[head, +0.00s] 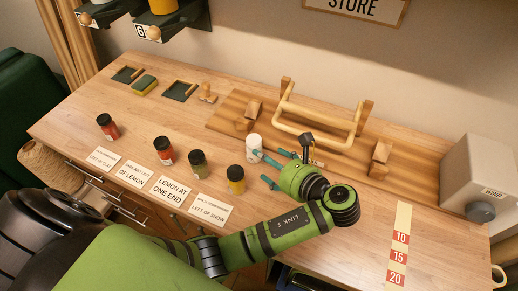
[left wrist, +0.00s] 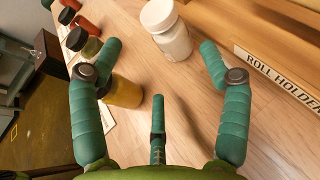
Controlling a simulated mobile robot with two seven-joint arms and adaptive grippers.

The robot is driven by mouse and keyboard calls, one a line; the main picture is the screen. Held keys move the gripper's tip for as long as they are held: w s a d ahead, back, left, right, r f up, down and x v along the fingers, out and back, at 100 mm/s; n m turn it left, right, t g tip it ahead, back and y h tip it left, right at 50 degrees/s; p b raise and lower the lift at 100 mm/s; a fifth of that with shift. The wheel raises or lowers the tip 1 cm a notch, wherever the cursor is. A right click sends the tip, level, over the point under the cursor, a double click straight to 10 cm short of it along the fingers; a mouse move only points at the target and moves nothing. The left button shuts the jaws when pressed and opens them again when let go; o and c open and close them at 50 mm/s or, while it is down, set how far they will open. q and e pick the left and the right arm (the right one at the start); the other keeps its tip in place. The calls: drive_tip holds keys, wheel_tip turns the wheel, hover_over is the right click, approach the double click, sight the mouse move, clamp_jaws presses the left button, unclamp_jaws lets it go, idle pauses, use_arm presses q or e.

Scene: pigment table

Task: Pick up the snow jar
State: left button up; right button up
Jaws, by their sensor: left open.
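The snow jar looks to be the white jar with a white lid (head: 254,148), upright on the wooden table in front of the roll holder. In the left wrist view the white jar (left wrist: 172,38) stands upright just beyond the fingertips, between the two side fingers' directions. My left gripper (head: 260,166) is open and empty, with its teal fingers spread beside the jar. In the left wrist view the gripper (left wrist: 160,50) shows a clear gap between its fingers and the jar. My right gripper is not in view.
A yellow jar (head: 235,181) stands close left of my left gripper; one finger partly covers it in the wrist view (left wrist: 124,92). Green (head: 198,164) and red (head: 165,152) jars stand farther left, behind label cards (head: 213,209). The wooden roll holder (head: 318,124) is behind. The right front is mostly clear.

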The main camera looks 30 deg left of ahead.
use_arm(q)
drive_tip(key=p+x, duration=0.1)
drive_tip(key=x, duration=0.2)
drive_tip(key=shift+r, duration=0.2)
drive_tip(key=x, duration=0.4)
drive_tip(key=shift+d+f+p, duration=0.1)
drive_tip(key=shift+p, duration=0.2)
drive_tip(key=c, duration=1.1)
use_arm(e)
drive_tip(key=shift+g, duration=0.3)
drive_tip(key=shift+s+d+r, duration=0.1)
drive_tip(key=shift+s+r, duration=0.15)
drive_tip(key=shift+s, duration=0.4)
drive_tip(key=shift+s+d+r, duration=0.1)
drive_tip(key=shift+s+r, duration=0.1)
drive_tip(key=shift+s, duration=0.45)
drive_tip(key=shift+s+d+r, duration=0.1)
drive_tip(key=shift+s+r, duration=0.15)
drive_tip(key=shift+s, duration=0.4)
